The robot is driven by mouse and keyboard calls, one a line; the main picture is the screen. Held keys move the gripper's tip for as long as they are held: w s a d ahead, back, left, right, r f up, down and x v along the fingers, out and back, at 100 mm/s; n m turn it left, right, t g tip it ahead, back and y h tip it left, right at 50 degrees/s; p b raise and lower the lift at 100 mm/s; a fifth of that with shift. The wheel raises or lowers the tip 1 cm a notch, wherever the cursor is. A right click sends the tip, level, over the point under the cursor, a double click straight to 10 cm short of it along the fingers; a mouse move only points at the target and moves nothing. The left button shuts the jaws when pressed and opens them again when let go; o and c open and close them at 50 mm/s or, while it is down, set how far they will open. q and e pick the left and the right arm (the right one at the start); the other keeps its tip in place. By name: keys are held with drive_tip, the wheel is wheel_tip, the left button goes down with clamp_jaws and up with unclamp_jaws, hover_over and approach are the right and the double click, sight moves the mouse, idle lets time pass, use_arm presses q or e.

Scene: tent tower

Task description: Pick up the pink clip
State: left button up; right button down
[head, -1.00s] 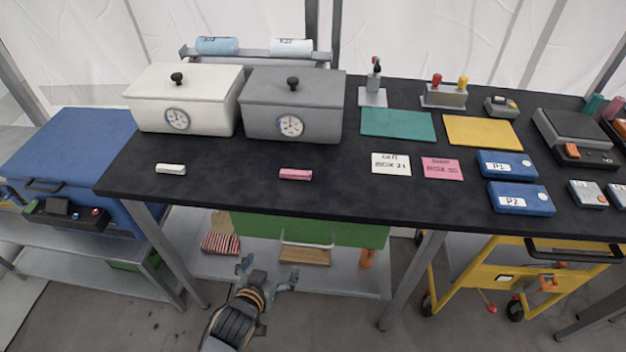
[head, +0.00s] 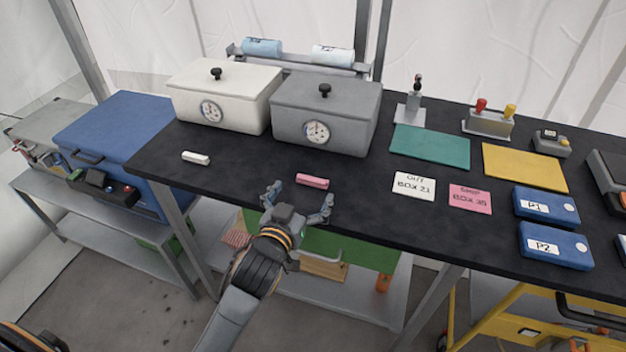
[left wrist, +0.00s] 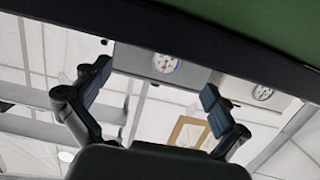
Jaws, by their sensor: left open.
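The pink clip (head: 312,181) lies on the black table (head: 345,205) near its front edge, in front of the grey box with a dial. My left gripper (head: 298,198) is open and empty at the table's front edge, just short of the clip and slightly left of it in the head view. The left wrist view shows the two open fingers (left wrist: 155,95) with nothing between them; the clip is not seen there. My right gripper is not in view.
A white clip (head: 196,158) lies to the left. The grey box (head: 325,112) and white box (head: 222,95) stand behind. A white card (head: 414,187) and pink card (head: 470,198) lie to the right. Bare table surrounds the pink clip.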

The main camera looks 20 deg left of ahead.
sight(311, 181)
use_arm(q)
drive_tip(key=w, duration=0.1)
drive_tip(key=w+f, duration=0.1)
drive_tip(key=w, duration=0.1)
drive_tip(key=w+f, duration=0.1)
drive_tip(key=w, duration=0.1)
drive_tip(key=shift+w, duration=0.15)
drive_tip(key=shift+r, duration=0.1)
drive_tip(key=shift+c, duration=0.4)
drive_tip(key=c, duration=0.8)
